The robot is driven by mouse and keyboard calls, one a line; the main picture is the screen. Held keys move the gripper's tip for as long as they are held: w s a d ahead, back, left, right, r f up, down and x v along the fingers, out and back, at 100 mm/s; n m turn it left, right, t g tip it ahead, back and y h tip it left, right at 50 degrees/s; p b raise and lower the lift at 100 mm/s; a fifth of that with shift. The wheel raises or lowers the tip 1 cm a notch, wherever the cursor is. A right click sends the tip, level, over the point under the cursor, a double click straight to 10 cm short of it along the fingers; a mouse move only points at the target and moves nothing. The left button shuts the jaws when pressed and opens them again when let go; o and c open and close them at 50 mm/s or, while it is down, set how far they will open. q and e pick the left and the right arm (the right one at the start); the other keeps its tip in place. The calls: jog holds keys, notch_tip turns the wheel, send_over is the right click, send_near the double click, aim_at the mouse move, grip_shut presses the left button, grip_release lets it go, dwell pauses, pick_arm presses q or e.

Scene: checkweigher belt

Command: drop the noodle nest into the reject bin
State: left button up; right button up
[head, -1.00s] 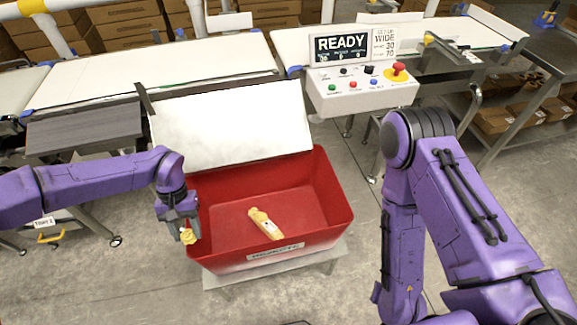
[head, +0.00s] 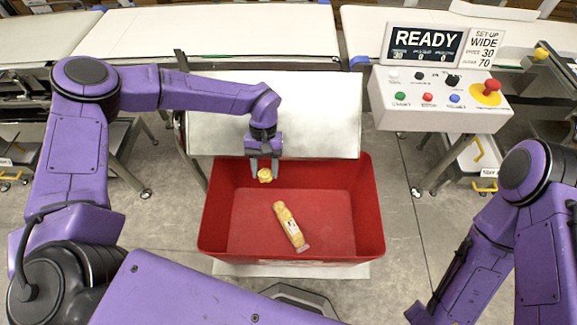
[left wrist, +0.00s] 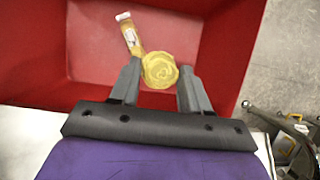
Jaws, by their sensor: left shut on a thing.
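The noodle nest (head: 265,175) is a small yellow coil held between the fingers of my left gripper (head: 264,168). The gripper is shut on it, above the back left part of the red reject bin (head: 370,215). In the left wrist view the nest (left wrist: 160,70) sits between the two grey fingertips (left wrist: 158,82), with the bin's red floor (left wrist: 90,60) beyond it. My right arm shows at the right of the head view, but its gripper is out of the picture.
A yellow bottle-like packet with a label (head: 290,227) lies in the bin. A pale sloping chute (head: 310,115) rises behind the bin. A control box (head: 440,95) with buttons and a READY display (head: 425,42) stands at the right, before the conveyor belts (head: 200,35).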

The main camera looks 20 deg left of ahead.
aim_at(271, 174)
pick_arm(q)
jog(key=f+n+b, duration=0.1)
jog(key=n, duration=0.1)
jog(key=f+n+t+h+b, duration=0.1)
jog(key=n, duration=0.1)
jog(key=d+f+n+h+b, duration=0.1)
jog(key=n, duration=0.1)
jog(key=shift+w+f+n, duration=0.1)
jog(key=shift+f+n, duration=0.1)
jog(key=shift+n, duration=0.1)
jog(key=n+t+b, duration=0.1)
jog(key=n, duration=0.1)
jog(key=d+n+h+b, duration=0.1)
jog(key=s+d+n+t+b, duration=0.1)
jog(key=n, duration=0.1)
jog(key=shift+n+t, duration=0.3)
notch_tip(271, 174, down, 6)
jog(key=d+n+t+b, duration=0.2)
jog(key=n+b, duration=0.3)
jog(key=b, duration=0.3)
jog(key=shift+w, duration=0.2)
pick_arm(e)
notch_tip(271, 174, down, 16)
jog(key=shift+s+r, duration=0.15)
jog(key=shift+s, duration=0.25)
pick_arm(q)
jog(key=o, duration=1.1)
